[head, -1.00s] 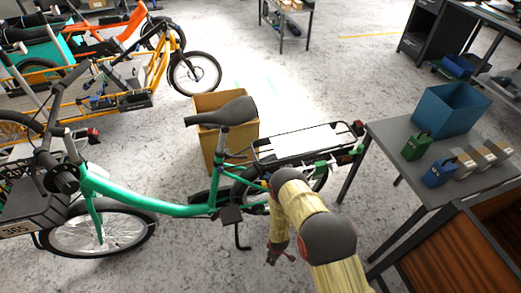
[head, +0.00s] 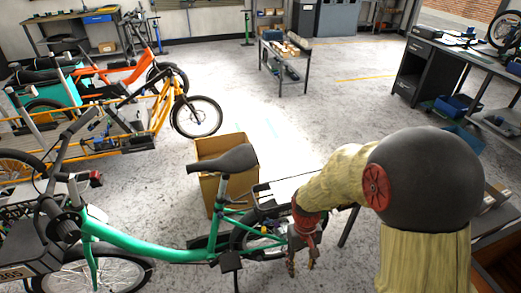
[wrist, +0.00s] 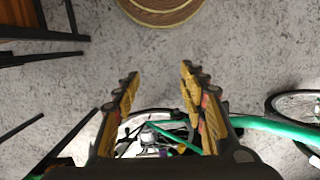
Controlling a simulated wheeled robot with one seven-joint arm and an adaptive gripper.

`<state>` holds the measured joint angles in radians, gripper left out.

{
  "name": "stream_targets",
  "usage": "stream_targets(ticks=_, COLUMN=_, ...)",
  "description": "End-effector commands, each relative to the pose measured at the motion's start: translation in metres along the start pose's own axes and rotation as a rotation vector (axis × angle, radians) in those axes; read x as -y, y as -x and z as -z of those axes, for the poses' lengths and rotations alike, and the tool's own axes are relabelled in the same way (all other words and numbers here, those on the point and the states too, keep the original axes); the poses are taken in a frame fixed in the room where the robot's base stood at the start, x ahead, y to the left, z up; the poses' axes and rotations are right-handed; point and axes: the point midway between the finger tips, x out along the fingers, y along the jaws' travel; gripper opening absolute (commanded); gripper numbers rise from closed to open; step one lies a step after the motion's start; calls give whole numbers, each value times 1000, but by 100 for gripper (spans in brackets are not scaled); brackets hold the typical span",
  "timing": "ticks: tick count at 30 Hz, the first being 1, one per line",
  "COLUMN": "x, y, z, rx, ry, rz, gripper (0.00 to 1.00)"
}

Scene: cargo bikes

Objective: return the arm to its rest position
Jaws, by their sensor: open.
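My arm is raised and bent in front of the head camera, with its large dark joint at the right. My gripper (head: 302,264) hangs from it, pointing down, in front of the rear part of the green bike (head: 150,243). In the wrist view my gripper (wrist: 160,73) has its two fingers spread with nothing between them. Grey floor shows between the fingertips, and parts of the green bike (wrist: 275,127) show below and to the right. The gripper's gap from the bike's rack cannot be told exactly.
A cardboard box (head: 226,160) stands behind the green bike's saddle (head: 222,159). A yellow cargo bike (head: 150,120) is at the left. Open floor lies in the middle.

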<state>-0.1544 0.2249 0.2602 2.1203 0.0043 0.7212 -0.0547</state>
Motion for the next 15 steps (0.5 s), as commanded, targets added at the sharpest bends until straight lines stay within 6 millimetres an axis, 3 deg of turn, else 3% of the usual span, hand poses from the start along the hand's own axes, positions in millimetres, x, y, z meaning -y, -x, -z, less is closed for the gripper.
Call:
stream_targets(ticks=1, x=-2, y=24, z=-13, rx=-16, ry=-20, rz=0, gripper=42)
stream_targets(ticks=6, x=-8, y=82, z=-58, rx=-61, ry=-77, rz=2, gripper=42)
stream_targets(ticks=15, x=-15, y=163, z=-125, rx=-229, ry=-124, rz=-3, gripper=42)
